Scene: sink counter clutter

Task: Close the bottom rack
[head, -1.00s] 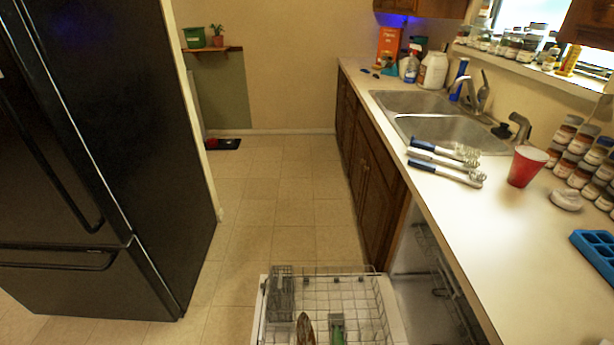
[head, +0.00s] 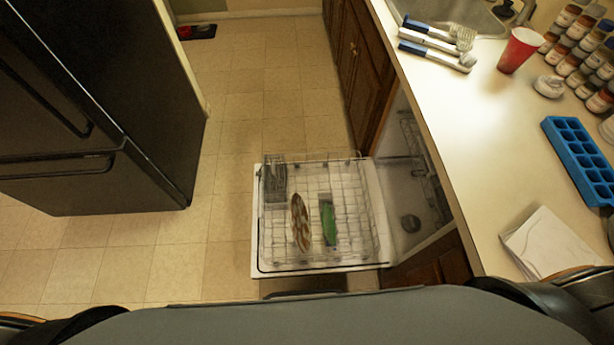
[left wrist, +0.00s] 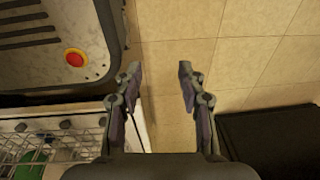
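The bottom rack (head: 345,220) is a wire dishwasher rack, pulled out over the open white door (head: 257,235). It stands left of the dishwasher's opening (head: 415,190) under the counter. A patterned plate (head: 300,222) and a green item (head: 328,222) stand in it, with a grey basket (head: 274,182) in its far left corner. In the left wrist view, my left gripper (left wrist: 163,75) is open and empty above the floor, and the rack (left wrist: 75,140) shows at the lower left. My right gripper is in neither current view.
The counter (head: 470,130) runs along the right with brushes (head: 435,45), a red cup (head: 519,50) and a blue ice tray (head: 580,160). A black fridge (head: 100,110) stands at the left. The floor (head: 225,190) between fridge and door is clear.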

